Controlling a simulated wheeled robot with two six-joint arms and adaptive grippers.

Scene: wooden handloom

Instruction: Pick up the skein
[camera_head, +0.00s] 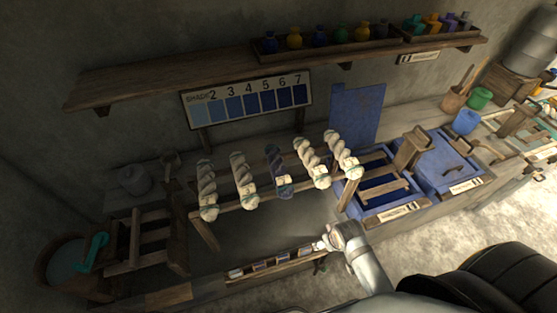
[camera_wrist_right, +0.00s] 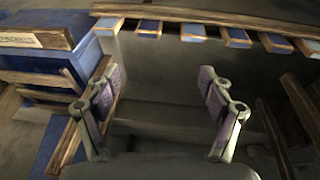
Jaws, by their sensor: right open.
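Several twisted skeins hang in a row on a wooden rack in the head view. Cream ones hang at the left (camera_head: 207,190), beside it (camera_head: 244,180), and at the right (camera_head: 311,163) and far right (camera_head: 343,154). A blue-grey skein (camera_head: 278,172) hangs in the middle. My right gripper (camera_head: 325,241) is below and in front of the rack, apart from the skeins. In the right wrist view its two fingers (camera_wrist_right: 165,95) are spread wide with nothing between them. No skein shows there. My left gripper is out of view.
A low wooden strip with blue pieces (camera_head: 272,263) lies close to my right gripper; it also shows in the wrist view (camera_wrist_right: 200,14). Blue vats (camera_head: 445,163) stand at the right. A numbered shade board (camera_head: 248,100) hangs below a shelf (camera_head: 180,74). A wooden stool (camera_head: 150,240) stands left.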

